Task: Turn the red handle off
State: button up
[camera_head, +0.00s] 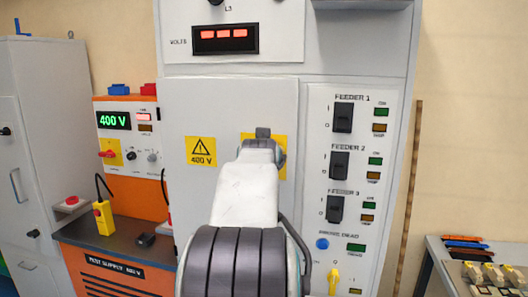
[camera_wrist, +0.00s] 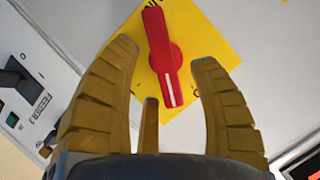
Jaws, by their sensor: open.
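The red handle (camera_wrist: 163,55) sits on a yellow square plate (camera_wrist: 218,38) in the wrist view. It is long and narrow, slightly tilted, with a white line at its lower end. Letters at the plate's top edge are cut off, and marking near the right finger is partly hidden. My gripper (camera_wrist: 165,54) is open, with one yellow finger on each side of the handle. Gaps show between the handle and both fingers. In the head view, my arm hides the handle, and only edges of the yellow plate (camera_head: 283,171) show around it.
The plate is on a grey cabinet door (camera_head: 180,110), right of a 400 V warning sign (camera_head: 201,151). A feeder switch panel (camera_head: 350,180) is to the right. An orange test supply unit (camera_head: 130,155) stands left, and a bench with small parts (camera_head: 485,270) is at lower right.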

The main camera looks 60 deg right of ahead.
jog(key=shift+x, duration=1.2)
grip_shut()
